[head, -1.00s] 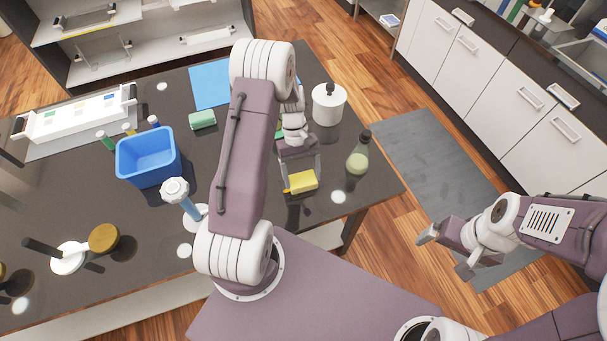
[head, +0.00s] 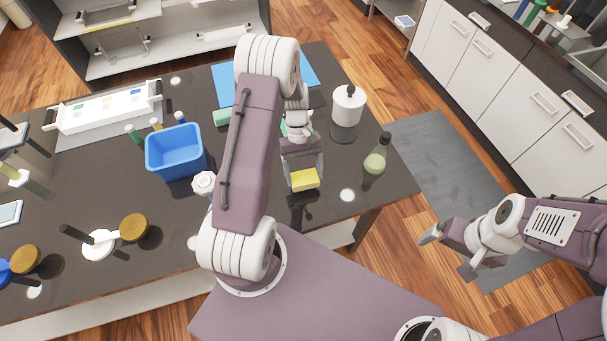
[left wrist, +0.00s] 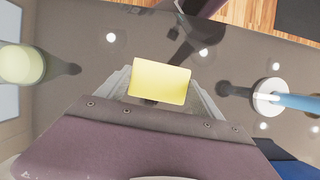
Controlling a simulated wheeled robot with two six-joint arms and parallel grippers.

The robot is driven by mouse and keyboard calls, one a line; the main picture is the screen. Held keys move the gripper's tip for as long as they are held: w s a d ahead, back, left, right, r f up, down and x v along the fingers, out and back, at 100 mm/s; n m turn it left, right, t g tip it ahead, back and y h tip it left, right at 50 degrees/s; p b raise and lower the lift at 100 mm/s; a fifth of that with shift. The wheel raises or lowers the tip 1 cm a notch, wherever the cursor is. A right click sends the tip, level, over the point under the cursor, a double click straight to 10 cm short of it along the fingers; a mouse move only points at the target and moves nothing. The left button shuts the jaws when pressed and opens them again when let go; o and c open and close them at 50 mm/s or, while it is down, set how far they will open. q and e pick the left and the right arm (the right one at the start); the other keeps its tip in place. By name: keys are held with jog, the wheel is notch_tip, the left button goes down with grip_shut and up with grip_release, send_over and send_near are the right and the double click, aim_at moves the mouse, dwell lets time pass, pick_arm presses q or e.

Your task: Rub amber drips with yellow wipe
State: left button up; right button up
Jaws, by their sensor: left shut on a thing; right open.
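The yellow wipe (head: 304,180) is a small yellow block between the fingers of my left gripper (head: 302,170), over the table's front right part. It fills the space between the fingers in the left wrist view (left wrist: 160,82), where my left gripper (left wrist: 160,90) is shut on it. A dark reflection lies below it in the head view; I cannot tell how far it is from the tabletop. I cannot make out any amber drips; the wipe and gripper hide part of the surface. My right gripper (head: 452,248) is open and empty, off the table at the right.
A bottle with pale green contents (head: 375,158) stands right of the wipe. A white lidded pot (head: 348,105) stands behind it. A blue bin (head: 174,152) and a white-topped item (head: 203,182) are to the left. The dark tabletop (head: 335,205) is bare at front right.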

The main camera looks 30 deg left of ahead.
pick_arm(q)
notch_tip(320, 180, up, 2)
jog(key=shift+w+d+r+p, duration=0.1)
jog(key=shift+p, duration=0.55)
notch_tip(320, 180, up, 2)
jog(key=shift+r+p, duration=0.1)
jog(key=shift+p, duration=0.9)
jog(key=shift+r, duration=0.25)
